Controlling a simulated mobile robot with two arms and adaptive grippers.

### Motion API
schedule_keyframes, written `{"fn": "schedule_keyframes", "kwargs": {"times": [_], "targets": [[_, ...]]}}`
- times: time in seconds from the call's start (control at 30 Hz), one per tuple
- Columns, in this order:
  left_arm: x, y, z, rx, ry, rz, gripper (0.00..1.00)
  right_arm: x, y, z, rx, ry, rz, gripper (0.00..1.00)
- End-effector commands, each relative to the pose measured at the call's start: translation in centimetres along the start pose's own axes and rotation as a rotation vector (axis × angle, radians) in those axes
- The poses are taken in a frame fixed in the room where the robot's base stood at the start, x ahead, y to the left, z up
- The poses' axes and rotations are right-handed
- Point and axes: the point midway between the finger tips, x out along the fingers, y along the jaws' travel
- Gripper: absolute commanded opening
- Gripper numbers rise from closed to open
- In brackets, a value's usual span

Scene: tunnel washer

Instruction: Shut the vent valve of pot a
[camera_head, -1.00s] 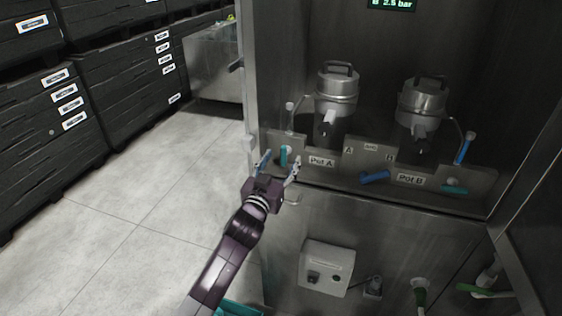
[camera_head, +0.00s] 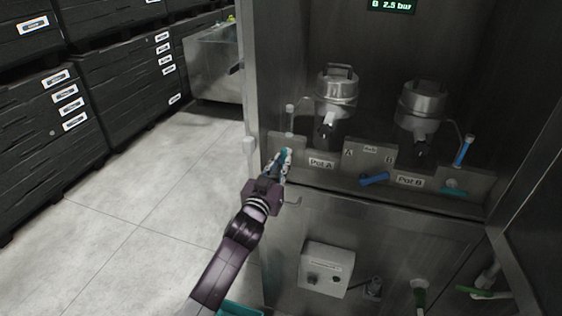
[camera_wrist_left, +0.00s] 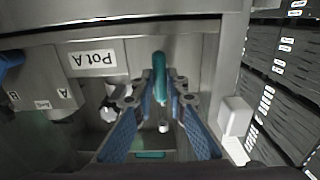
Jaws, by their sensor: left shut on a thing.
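Pot A (camera_head: 336,92) is a metal pot standing in the cabinet behind the label plate "Pot A" (camera_head: 321,162). The teal valve handle (camera_wrist_left: 160,75) at the left of that label is upright in the head view, and my left gripper mostly hides it there. My left gripper (camera_head: 281,156) is shut on this teal handle. In the left wrist view its blue-padded fingers (camera_wrist_left: 164,92) stand on both sides of the handle. My right gripper is in neither view.
Pot B (camera_head: 423,105) stands to the right, with a blue handle (camera_head: 374,179) and a teal handle (camera_head: 453,191) on the panel near it. A display (camera_head: 391,5) reads 2.5 bar. A white box (camera_head: 326,268) sits below. Open floor lies left.

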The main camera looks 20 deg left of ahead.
Motion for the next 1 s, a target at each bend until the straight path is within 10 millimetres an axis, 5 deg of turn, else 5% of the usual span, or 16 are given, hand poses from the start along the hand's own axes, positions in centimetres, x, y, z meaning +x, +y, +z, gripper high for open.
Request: {"fn": "schedule_keyframes", "kwargs": {"times": [0.2, 0.47, 1.0], "targets": [[0.1, 0.0, -0.8, -0.004, -0.006, 0.000, 0.00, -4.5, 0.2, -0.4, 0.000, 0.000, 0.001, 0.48], [-0.1, 0.0, 0.0, 0.072, 0.001, -0.003, 0.00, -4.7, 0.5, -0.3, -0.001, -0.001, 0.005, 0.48], [-0.1, 0.0, -0.1, 1.003, -0.001, -0.002, 0.00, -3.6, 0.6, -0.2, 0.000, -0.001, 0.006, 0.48]]}}
